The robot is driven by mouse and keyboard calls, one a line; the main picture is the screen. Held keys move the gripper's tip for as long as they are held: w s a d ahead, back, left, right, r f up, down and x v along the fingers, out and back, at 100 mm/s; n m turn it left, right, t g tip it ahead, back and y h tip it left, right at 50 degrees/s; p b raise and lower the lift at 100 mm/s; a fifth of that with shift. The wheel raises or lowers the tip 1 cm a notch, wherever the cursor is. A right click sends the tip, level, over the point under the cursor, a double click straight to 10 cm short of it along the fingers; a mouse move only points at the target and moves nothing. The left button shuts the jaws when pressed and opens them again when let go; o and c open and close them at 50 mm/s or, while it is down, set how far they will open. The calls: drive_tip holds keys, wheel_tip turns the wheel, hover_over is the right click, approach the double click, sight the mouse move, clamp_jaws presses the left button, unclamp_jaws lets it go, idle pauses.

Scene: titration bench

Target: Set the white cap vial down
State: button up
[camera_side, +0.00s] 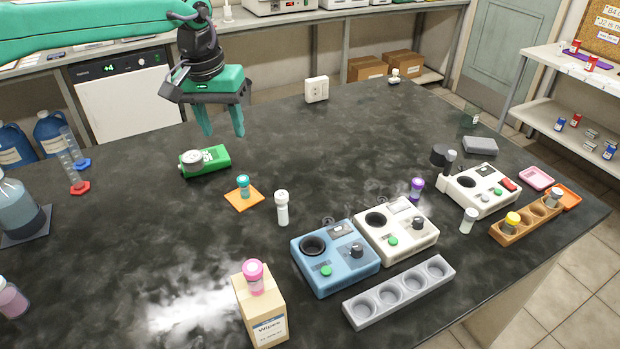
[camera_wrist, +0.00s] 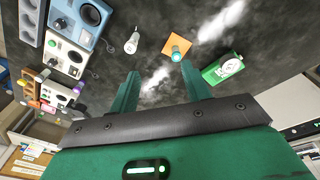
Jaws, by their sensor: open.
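A vial with a white cap (camera_side: 282,207) stands upright on the dark bench, to the left of the blue device; it also shows in the wrist view (camera_wrist: 131,43). A second pale vial with a white-looking cap (camera_side: 468,221) stands by the white device at the right. My gripper (camera_side: 222,128) is open and empty, raised over the back left of the bench. It is well apart from both vials. In the wrist view its two green fingers (camera_wrist: 160,72) are spread with only bench between them.
A teal-capped vial (camera_side: 243,186) stands on an orange mat (camera_side: 239,203). A green device (camera_side: 212,158) lies below my gripper. A pink-capped vial (camera_side: 254,278) stands on a box (camera_side: 262,315). A grey rack (camera_side: 415,304) has empty holes.

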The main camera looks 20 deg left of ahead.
drive_tip(key=s+a+r+t, duration=0.1)
drive_tip(key=s+a+r, duration=0.2)
drive_tip(key=s+a, duration=0.35)
drive_tip(key=s+a+r+t, duration=0.1)
drive_tip(key=s+a+r, duration=0.2)
drive_tip(key=s+a, duration=0.3)
drive_tip(key=s+a+f+m+t, duration=0.1)
drive_tip(key=s+a+f, duration=0.1)
drive_tip(key=s, duration=0.6)
drive_tip(key=s+a+f+t, duration=0.1)
drive_tip(key=s+a+f, duration=0.2)
drive_tip(key=s, duration=0.5)
drive_tip(key=shift+s+a+f+m, duration=0.2)
drive_tip(key=shift+f+m, duration=0.2)
drive_tip(key=shift+f, duration=0.3)
